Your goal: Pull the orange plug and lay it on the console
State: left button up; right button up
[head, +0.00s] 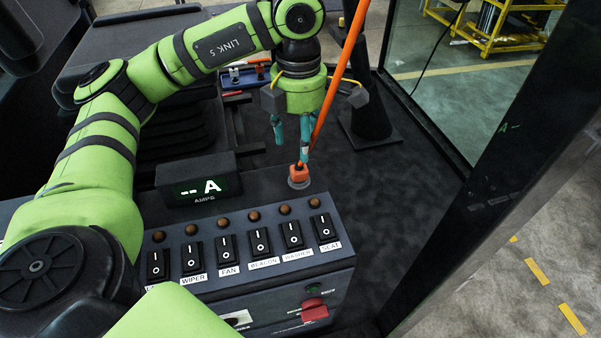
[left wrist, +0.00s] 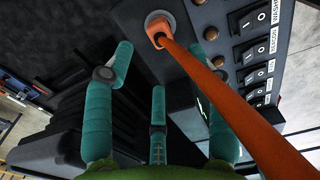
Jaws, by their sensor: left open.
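The orange plug (head: 298,173) sits upright in a round grey socket at the far right corner of the console (head: 262,190). Its orange cable (head: 345,65) rises steeply past my left gripper. My left gripper (head: 291,145) is open and empty, with its teal fingers just above the plug and slightly to its left. In the left wrist view the plug (left wrist: 156,30) lies beyond the fingertips (left wrist: 160,75), apart from them. The cable there runs down right, close beside the right finger. My right gripper is out of view.
A row of black rocker switches (head: 260,241) lines the console top, with brown knobs behind. An ammeter display (head: 205,187) reading "-- A" stands left of the plug. A red button (head: 314,309) is on the front face. A dark cab post (head: 490,160) stands at right.

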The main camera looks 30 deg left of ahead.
aim_at(299, 168)
pick_arm(q)
notch_tip(299, 168, down, 7)
jog(key=b, duration=0.5)
jog(key=shift+f, duration=0.2)
jog(key=shift+f+b, duration=0.4)
jog(key=shift+b, duration=0.15)
jog(key=shift+r, duration=0.1)
jog(key=shift+b, duration=0.35)
dwell(0.3)
grip_shut()
